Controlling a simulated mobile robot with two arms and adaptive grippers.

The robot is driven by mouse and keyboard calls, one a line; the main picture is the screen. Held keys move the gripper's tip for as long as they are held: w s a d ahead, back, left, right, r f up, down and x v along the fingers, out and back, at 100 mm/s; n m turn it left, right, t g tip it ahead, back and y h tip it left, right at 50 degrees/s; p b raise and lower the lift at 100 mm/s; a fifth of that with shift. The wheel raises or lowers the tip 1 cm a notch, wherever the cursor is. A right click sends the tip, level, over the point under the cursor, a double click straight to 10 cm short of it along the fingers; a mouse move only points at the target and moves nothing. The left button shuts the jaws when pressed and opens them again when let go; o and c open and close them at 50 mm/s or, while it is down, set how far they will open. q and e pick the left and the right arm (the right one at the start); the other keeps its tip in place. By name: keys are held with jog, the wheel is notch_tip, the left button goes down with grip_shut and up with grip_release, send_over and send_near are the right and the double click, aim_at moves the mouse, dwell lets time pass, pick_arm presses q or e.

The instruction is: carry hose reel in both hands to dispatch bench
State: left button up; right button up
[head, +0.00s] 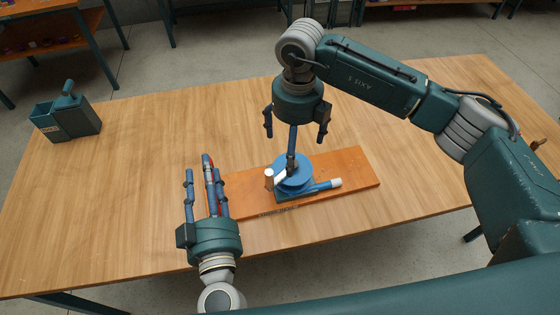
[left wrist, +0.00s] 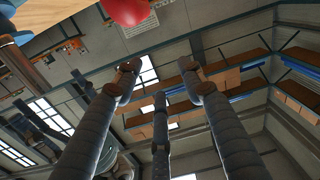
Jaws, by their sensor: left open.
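The blue hose reel (head: 296,185) lies on an orange-brown board (head: 355,167) on the wooden table. My left gripper (head: 205,170) is open and left of the reel, fingers pointing away. It also shows in the left wrist view (left wrist: 150,85), with nothing between the fingers.
A green caddy (head: 68,117) with a handle stands at the table's far left. A red item (head: 207,162) shows by my left fingers; a red round thing (left wrist: 127,10) shows in the left wrist view. The table (head: 130,180) is clear between caddy and board. Other benches stand behind.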

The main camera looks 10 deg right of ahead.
jog(key=shift+w+d+r, duration=0.1)
jog(key=shift+d, duration=0.1)
pick_arm(q)
jog(key=shift+s+r, duration=0.1)
jog(key=shift+s, duration=0.1)
pick_arm(e)
jog(key=shift+s, duration=0.2)
pick_arm(q)
notch_tip(320, 180, down, 8)
jog(key=shift+f, duration=0.15)
pick_arm(e)
notch_tip(320, 180, down, 6)
jog(key=shift+r, duration=0.2)
pick_arm(q)
jog(key=w, duration=0.5)
jog(key=w+a, duration=0.1)
jog(key=w, duration=0.1)
jog(key=shift+w+a, duration=0.1)
jog(key=shift+w, duration=0.2)
pick_arm(e)
notch_tip(320, 180, down, 5)
jog(key=shift+w+f, duration=0.1)
